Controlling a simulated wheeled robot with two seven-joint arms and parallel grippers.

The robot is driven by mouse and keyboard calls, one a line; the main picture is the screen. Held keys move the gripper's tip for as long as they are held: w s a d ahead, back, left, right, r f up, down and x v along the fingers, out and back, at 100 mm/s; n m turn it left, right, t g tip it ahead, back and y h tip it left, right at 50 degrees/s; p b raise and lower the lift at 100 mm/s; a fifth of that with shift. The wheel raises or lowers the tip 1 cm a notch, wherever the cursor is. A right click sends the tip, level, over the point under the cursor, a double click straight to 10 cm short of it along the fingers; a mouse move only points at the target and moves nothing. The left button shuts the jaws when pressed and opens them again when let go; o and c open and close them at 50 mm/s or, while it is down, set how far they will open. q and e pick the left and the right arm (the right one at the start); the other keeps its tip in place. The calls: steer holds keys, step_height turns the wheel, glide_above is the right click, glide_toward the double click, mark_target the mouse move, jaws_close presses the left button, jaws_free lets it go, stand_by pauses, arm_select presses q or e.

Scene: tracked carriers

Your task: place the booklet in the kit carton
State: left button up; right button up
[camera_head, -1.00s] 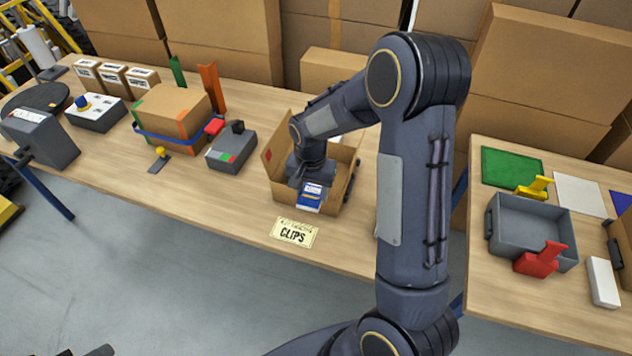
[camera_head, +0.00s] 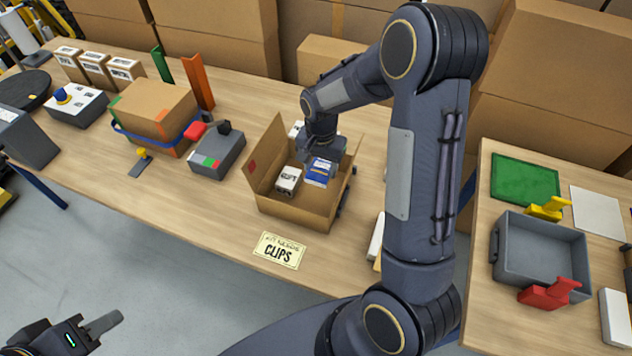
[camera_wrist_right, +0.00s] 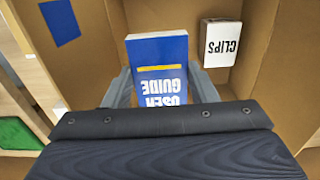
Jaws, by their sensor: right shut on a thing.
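The booklet, a blue and white block marked USER GUIDE (camera_wrist_right: 160,52), is between the fingers of my right gripper (camera_wrist_right: 163,85). In the head view the booklet (camera_head: 319,171) is inside the outline of the open kit carton (camera_head: 300,212), toward its right side. My right gripper (camera_head: 321,158) reaches down over the carton from behind. Whether the booklet touches the carton floor I cannot tell. A white CLIPS box (camera_head: 288,179) lies in the carton beside the booklet; it also shows in the wrist view (camera_wrist_right: 221,43). My left gripper (camera_head: 103,323) is at the bottom left, away from the carton; its jaw gap is unclear.
A card reading CLIPS (camera_head: 279,250) lies in front of the carton. A grey device (camera_head: 217,155) and a strapped box (camera_head: 155,115) stand to its left. On the right table are a grey tray (camera_head: 497,262) with yellow and red clamps and a green mat (camera_head: 525,180).

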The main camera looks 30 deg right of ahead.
step_height(320, 180, down, 7)
steer(key=b, duration=0.4)
steer(key=shift+r, duration=0.2)
step_height(320, 180, down, 3)
steer(key=shift+s+a+r+b, duration=0.1)
steer(key=shift+a+r+b, duration=0.05)
steer(key=shift+b, duration=0.75)
steer(key=shift+r, duration=0.1)
steer(key=shift+f+b, duration=0.5)
steer(key=shift+f, duration=0.15)
steer(key=o, duration=0.7)
